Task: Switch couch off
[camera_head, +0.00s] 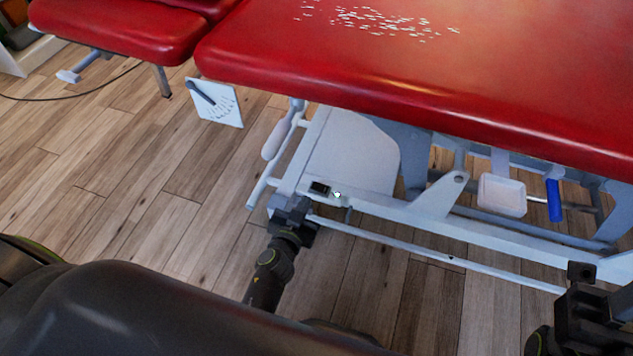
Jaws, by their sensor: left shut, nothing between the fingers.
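The red-topped couch (400,85) fills the upper part of the head view on a pale metal frame (400,212). A small black rocker switch (319,188) sits on a light plate on the frame's near rail, left of centre. I cannot tell which way the rocker is tipped. My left gripper (293,206) is shut and empty, just below and left of the switch. Whether it touches the frame is unclear. My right gripper (582,275) is at the lower right, near the lower rail, and its fingers are not clear.
A white card with a dial and dark pointer (215,102) hangs at the couch's left. A white pedal (502,195) and blue handle (554,200) are under the couch. A dark cable (70,98) lies on the wooden floor. The left floor is mostly clear.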

